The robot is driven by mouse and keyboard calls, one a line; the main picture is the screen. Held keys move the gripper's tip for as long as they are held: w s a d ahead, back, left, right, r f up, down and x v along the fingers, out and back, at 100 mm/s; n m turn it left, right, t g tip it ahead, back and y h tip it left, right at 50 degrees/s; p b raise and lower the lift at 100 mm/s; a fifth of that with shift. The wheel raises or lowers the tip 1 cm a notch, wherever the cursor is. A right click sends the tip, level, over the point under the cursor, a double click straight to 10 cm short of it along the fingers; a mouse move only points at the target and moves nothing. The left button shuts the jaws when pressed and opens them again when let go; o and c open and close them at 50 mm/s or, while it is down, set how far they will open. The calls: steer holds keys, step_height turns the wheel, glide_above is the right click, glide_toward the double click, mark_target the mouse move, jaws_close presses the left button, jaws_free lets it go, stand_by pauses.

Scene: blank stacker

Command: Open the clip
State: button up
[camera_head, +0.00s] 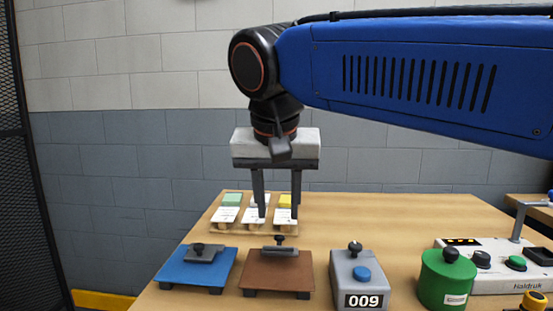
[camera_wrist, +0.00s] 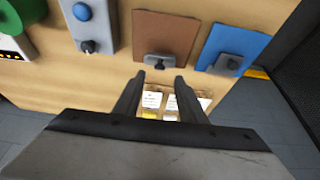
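A brown board (camera_head: 277,272) on the table carries a grey clip bar (camera_head: 280,249) with a black knob at its back edge. A blue board (camera_head: 196,268) to its left carries a grey clip plate (camera_head: 204,254) with a black knob. Which one is the task's clip, I cannot tell. My gripper (camera_head: 278,216) hangs fingers-down above the table, its fingers apart and empty. In the wrist view, its fingertips (camera_wrist: 158,79) appear close to the brown board's clip (camera_wrist: 160,61) but seem apart from it. Whether either clip is open or shut is unclear.
A wooden rack (camera_head: 232,228) with labelled green, white and yellow blanks stands behind the boards. A grey box marked 009 (camera_head: 361,276), a green cylinder (camera_head: 446,279) and a control panel (camera_head: 492,262) stand to the right. Bare tabletop (camera_head: 390,220) lies at the back right.

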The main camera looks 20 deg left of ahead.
steer(key=v, duration=0.9)
steer(key=shift+s+r, duration=0.25)
steer(key=shift+r, duration=0.1)
